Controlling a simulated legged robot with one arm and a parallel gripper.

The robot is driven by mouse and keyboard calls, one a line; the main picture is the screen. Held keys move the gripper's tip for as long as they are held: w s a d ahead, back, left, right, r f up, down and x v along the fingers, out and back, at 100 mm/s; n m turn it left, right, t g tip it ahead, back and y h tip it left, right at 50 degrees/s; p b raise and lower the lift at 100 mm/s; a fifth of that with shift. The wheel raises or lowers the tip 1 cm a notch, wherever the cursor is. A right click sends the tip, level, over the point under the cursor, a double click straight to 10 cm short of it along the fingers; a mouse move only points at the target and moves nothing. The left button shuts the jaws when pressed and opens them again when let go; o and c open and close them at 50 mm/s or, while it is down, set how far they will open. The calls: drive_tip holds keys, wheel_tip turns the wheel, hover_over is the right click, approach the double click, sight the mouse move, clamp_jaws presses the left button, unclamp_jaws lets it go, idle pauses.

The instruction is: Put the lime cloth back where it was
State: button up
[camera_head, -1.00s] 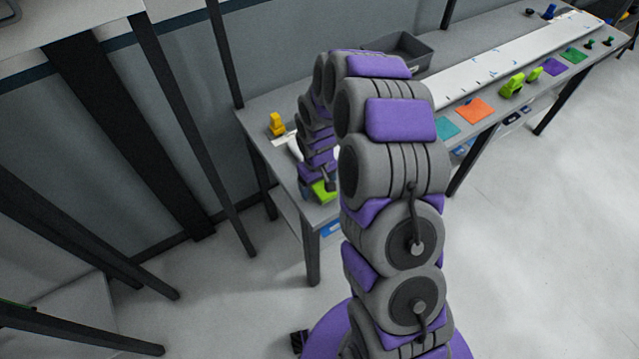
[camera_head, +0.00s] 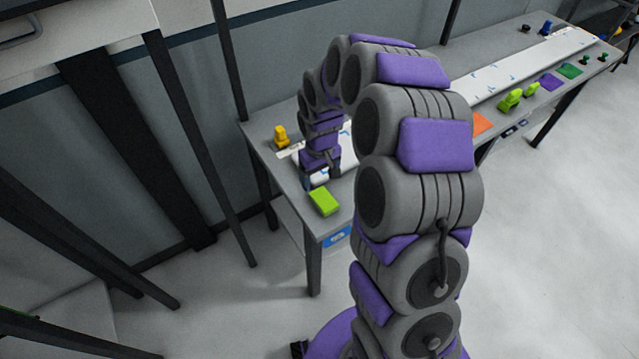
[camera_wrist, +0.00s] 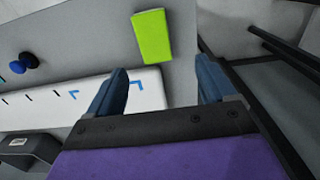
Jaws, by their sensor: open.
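The lime cloth (camera_head: 324,201) is a bright green block-like piece lying on the grey table top, near its near-left corner. In the wrist view the lime cloth (camera_wrist: 152,36) lies ahead of my fingertips and between their lines, apart from both. My gripper (camera_wrist: 160,82) is open and empty, with two blue fingers. In the head view my gripper (camera_head: 320,181) hangs just behind the cloth, and its fingers are only partly visible.
A white marked strip (camera_head: 520,70) runs along the table (camera_head: 262,130). A yellow object (camera_head: 281,135) stands at the back left. Green clamps (camera_head: 516,97) and coloured pieces lie along the front edge farther right. A dark bin (camera_wrist: 25,152) shows in the wrist view.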

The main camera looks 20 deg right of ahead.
drive_tip(key=s+r+m, duration=0.1)
drive_tip(key=s+r, duration=1.2)
drive_tip(key=s, duration=0.3)
drive_tip(key=s+r+m+g, duration=0.1)
drive_tip(key=s+r, duration=0.3)
drive_tip(key=s, duration=1.4)
drive_tip(key=shift+d+m+g, duration=0.3)
drive_tip(key=shift+m+g, duration=0.1)
drive_tip(key=shift+m, duration=0.4)
